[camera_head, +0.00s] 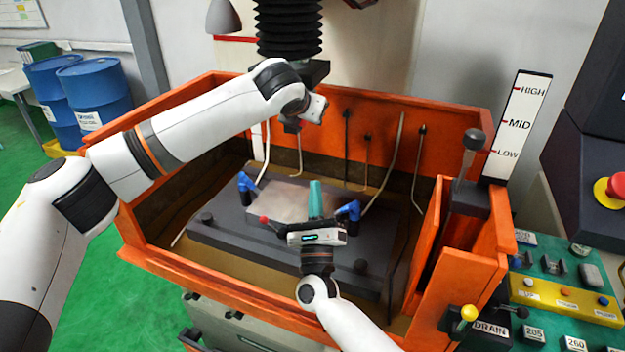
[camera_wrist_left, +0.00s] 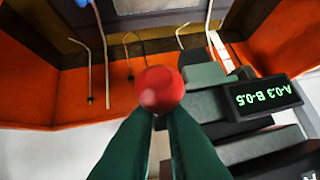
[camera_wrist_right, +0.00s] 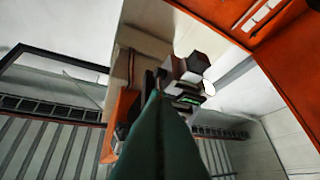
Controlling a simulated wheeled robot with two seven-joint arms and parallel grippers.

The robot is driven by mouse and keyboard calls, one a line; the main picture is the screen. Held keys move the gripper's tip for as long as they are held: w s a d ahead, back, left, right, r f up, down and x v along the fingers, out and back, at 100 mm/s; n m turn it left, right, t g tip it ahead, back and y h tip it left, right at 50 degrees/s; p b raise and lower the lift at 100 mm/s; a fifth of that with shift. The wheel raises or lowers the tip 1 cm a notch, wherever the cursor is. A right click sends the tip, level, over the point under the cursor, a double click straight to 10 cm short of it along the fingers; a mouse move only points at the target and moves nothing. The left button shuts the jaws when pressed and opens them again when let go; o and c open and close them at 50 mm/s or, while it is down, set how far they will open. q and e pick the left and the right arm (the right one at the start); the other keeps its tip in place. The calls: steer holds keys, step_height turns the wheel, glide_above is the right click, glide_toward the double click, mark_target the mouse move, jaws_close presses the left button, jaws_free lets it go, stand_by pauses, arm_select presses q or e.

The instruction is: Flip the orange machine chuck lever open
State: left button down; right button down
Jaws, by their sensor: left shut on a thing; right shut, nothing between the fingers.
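In the left wrist view a round red knob (camera_wrist_left: 160,90) sits at the tips of my green left fingers (camera_wrist_left: 163,122), which are shut on it. The knob hides the lever behind it. The dark machine head (camera_wrist_left: 232,112) is beside it on the right. In the head view my left arm reaches across to just below the dark head block (camera_head: 313,72) under the black bellows. Its fingers and the held knob are hidden there. My right gripper (camera_head: 316,198) is shut and empty above the work table, with its teal fingers together. They also show shut in the right wrist view (camera_wrist_right: 160,125).
The orange tank (camera_head: 170,270) surrounds a dark work table (camera_head: 220,232) with a metal plate, two blue clamps (camera_head: 350,211) and another small red knob (camera_head: 263,219). Thin hoses rise at the tank's back wall. A level lever (camera_head: 474,140) stands at the right.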

steer(key=s+a+r+x, duration=0.1)
steer(key=x, duration=1)
steer(key=shift+s+a+r, duration=0.15)
steer(key=shift+a+r, duration=0.05)
steer(key=shift+r, duration=0.15)
